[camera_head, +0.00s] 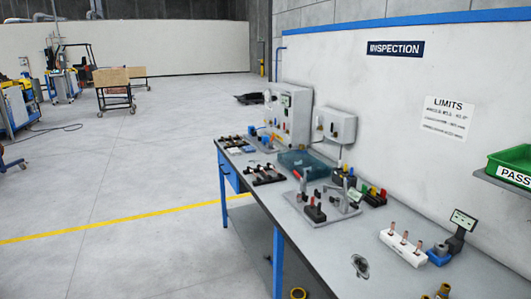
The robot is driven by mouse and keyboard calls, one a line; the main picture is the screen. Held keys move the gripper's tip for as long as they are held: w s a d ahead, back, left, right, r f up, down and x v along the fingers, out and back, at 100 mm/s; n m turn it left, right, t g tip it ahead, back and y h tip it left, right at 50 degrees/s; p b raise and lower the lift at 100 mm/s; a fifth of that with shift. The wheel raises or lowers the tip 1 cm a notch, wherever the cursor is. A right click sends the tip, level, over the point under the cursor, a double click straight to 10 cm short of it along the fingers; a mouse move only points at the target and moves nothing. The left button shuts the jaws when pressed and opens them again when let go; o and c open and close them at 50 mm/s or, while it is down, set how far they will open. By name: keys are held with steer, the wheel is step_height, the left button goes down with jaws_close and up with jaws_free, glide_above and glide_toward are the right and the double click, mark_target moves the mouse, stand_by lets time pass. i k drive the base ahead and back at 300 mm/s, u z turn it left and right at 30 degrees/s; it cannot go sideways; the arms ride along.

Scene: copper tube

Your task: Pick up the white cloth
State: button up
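I cannot make out a white cloth for certain. A small pale item (234,151) lies near the far left end of the workbench (340,247), too small to identify. My gripper is not in view.
The bench runs along the white wall. On it stand a white machine (291,117), a teal tray (303,163), a grey fixture plate (322,205), a white block with upright copper tubes (404,247) and a small display (463,220). A green bin (508,160) sits at right.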

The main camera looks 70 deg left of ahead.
mark_target(233, 151)
steer(key=u, duration=2.55)
